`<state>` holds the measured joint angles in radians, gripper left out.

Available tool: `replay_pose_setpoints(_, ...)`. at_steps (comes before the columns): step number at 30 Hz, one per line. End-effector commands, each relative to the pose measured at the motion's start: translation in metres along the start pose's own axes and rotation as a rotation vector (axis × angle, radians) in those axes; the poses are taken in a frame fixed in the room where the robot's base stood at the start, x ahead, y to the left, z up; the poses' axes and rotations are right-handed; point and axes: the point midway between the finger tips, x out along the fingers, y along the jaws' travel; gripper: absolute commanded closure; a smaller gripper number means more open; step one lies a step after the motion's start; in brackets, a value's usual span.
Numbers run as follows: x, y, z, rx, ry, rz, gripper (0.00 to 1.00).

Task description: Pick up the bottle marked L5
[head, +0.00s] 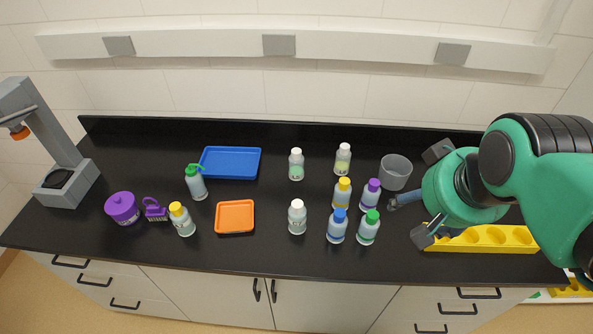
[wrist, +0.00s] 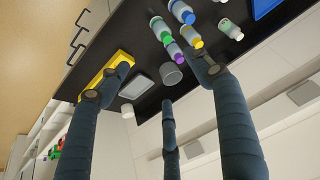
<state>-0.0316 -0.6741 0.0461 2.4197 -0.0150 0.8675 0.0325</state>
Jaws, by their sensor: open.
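Several small capped bottles stand upright on the black bench; their labels are too small to read, so I cannot tell which is L5. Nearest my gripper are the purple-capped (head: 369,199), green-capped (head: 367,232), yellow-capped (head: 342,196) and blue-capped (head: 337,230) bottles. White-capped bottles stand front centre (head: 297,220), back centre (head: 296,168) and back right (head: 342,162). Another yellow-capped bottle (head: 185,224) is at left. My gripper (head: 410,200) is open and empty, right of the bottle group. In the wrist view, its spread fingers (wrist: 162,76) frame the purple-capped bottle (wrist: 174,51) beyond them.
A grey beaker (head: 396,172) stands close to my gripper. A yellow rack with holes (head: 480,247) lies below my arm. A blue tray (head: 230,162), orange tray (head: 235,216), green-topped wash bottle (head: 197,187), purple jar (head: 122,208) and grey stand (head: 68,185) are left.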

Motion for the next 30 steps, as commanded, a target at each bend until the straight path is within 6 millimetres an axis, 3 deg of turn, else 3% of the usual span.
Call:
replay_pose_setpoints(8, 0.031, -0.023, -0.079, -0.017, -0.023, -0.007, 0.35)
replay_pose_setpoints(14, 0.065, -0.048, -0.132, -0.031, -0.036, -0.011, 0.35)
replay_pose_setpoints(21, 0.119, -0.086, -0.188, -0.048, -0.051, -0.019, 0.35)
replay_pose_setpoints(30, 0.203, -0.145, -0.237, -0.075, -0.069, -0.03, 0.35)
